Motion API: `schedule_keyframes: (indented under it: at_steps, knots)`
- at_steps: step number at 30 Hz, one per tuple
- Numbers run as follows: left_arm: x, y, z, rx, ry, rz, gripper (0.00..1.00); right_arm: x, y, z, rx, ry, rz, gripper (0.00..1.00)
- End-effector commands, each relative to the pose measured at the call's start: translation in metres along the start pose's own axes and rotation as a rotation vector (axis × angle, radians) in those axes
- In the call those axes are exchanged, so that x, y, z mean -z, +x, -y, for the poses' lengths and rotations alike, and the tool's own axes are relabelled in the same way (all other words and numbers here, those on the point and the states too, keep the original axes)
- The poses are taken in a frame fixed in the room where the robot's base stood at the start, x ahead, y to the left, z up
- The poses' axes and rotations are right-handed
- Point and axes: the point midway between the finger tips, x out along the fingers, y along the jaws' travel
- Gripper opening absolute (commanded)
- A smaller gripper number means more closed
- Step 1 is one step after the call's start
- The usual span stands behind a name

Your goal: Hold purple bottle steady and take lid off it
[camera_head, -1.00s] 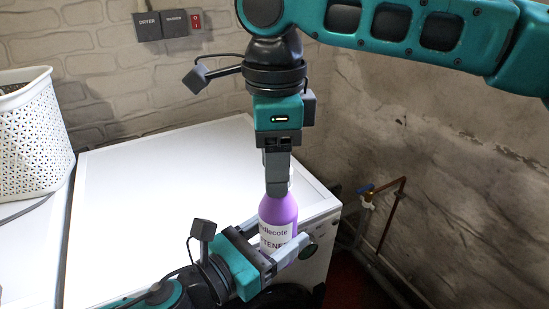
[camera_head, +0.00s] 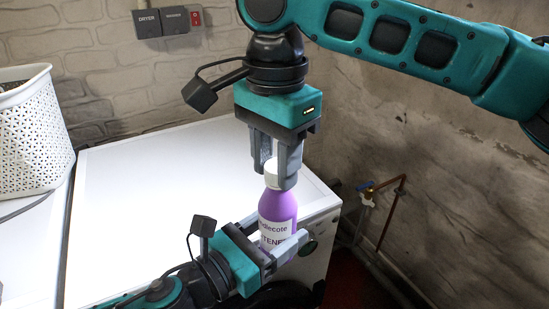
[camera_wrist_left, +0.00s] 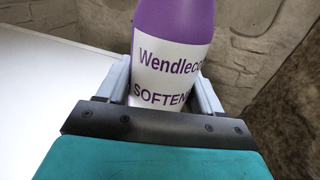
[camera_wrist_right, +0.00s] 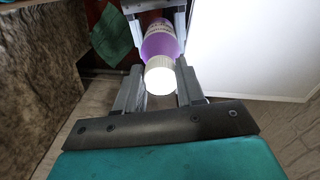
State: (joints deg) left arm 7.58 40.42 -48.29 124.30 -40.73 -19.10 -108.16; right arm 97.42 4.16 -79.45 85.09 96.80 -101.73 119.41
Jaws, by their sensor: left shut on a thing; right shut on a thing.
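The purple bottle (camera_head: 280,208) with a white label stands upright near the front right corner of the white top. My left gripper (camera_head: 284,247) is shut around its lower body. In the left wrist view the bottle (camera_wrist_left: 172,20) sits between both fingers, its top out of frame. The white lid (camera_head: 271,174) is on the bottle's neck, partly covered by a finger. My right gripper (camera_head: 275,168) points down from above and is shut on the lid. In the right wrist view the lid (camera_wrist_right: 160,76) lies between the fingers, in line with the bottle.
The white appliance top (camera_head: 160,190) is clear to the left. A white patterned basket (camera_head: 35,130) stands at the far left. Wall switches (camera_head: 165,21) are at the back. A pipe with a blue-handled tap (camera_head: 366,188) runs along the right wall.

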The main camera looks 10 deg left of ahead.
Motion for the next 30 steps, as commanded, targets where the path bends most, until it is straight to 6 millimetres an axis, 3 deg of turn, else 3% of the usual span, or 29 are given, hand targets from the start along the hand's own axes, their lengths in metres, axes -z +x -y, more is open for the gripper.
schedule_keyframes:
  at_steps: [30]
  knots:
    - [-0.0018,-0.0005,0.0053,0.015,0.007,0.006,0.00,0.0062,-0.0021,-0.0034,0.007,-1.969,-0.007,0.02]
